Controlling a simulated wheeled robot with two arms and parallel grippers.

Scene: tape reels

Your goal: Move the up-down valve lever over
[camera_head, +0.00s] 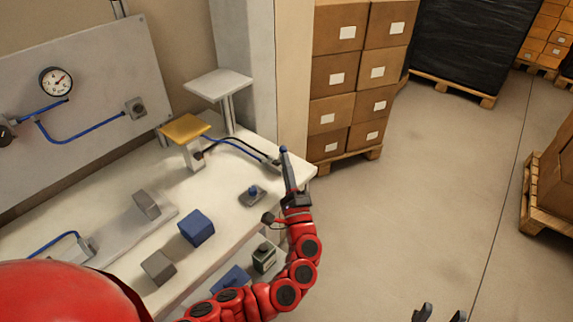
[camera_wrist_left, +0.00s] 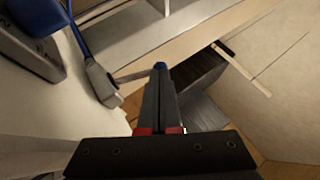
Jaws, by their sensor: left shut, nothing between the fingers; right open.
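The valve lever shows in the left wrist view as a thin metal rod (camera_wrist_left: 132,76) with a blue knob (camera_wrist_left: 160,65). It extends from a grey fitting (camera_wrist_left: 101,84) at the end of a blue hose. In the head view this fitting (camera_head: 272,161) is at the bench's far right end. My left gripper (camera_head: 284,156) is shut and empty, its fingertips overlapping the blue knob; it also shows in the left wrist view (camera_wrist_left: 160,75). I cannot tell whether they touch. My right gripper (camera_head: 437,314) is open at the bottom edge, away from the bench.
A grey base with a blue knob (camera_head: 253,191), a blue cube (camera_head: 196,228) and grey blocks are on the bench (camera_head: 220,215). A yellow-topped stand (camera_head: 185,129) is behind. Stacked boxes (camera_head: 345,75) stand beyond the bench end.

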